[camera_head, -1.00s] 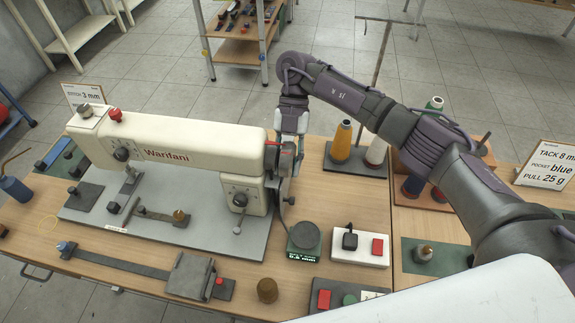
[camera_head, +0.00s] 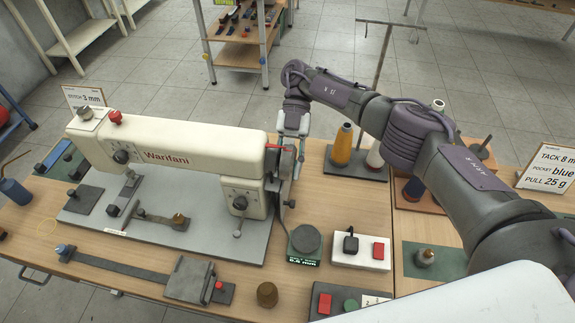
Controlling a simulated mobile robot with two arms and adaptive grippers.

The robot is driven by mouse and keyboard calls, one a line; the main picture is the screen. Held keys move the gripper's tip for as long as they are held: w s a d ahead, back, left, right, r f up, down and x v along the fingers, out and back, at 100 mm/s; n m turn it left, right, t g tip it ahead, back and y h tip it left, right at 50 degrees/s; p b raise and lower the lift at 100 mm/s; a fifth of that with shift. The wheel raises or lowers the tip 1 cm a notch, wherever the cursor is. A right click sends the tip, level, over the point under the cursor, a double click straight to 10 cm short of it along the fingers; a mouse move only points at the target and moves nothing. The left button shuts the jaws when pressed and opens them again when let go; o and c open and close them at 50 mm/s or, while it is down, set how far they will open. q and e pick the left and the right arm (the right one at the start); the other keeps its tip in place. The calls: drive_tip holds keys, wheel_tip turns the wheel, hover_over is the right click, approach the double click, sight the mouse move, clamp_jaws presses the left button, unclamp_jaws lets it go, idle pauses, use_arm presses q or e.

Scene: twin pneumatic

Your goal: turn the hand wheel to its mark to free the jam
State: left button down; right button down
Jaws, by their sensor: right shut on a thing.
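The cream sewing machine (camera_head: 170,146) stands on a grey bed plate at the left. Its dark hand wheel (camera_head: 285,163) is at the right end of the machine's arm, partly covered by my gripper. A small red pointer (camera_head: 276,147) sits at the machine's end beside the wheel. My right gripper (camera_head: 293,149) reaches down from behind and is shut on the wheel's rim at its upper right side. The fingertips are small, and the exact contact is hard to see. The wheel's own mark cannot be made out. My left gripper is not in view.
Right of the wheel, an orange thread cone (camera_head: 342,146) and a white cone (camera_head: 376,155) stand on a dark tray close to my arm. A small scale (camera_head: 305,240) and a white switch box (camera_head: 360,249) lie in front. Open wood lies between.

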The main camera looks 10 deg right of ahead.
sight(288, 154)
drive_tip(key=c, duration=1.1)
unclamp_jaws()
wheel_tip(288, 154, up, 10)
drive_tip(key=shift+r, duration=0.1)
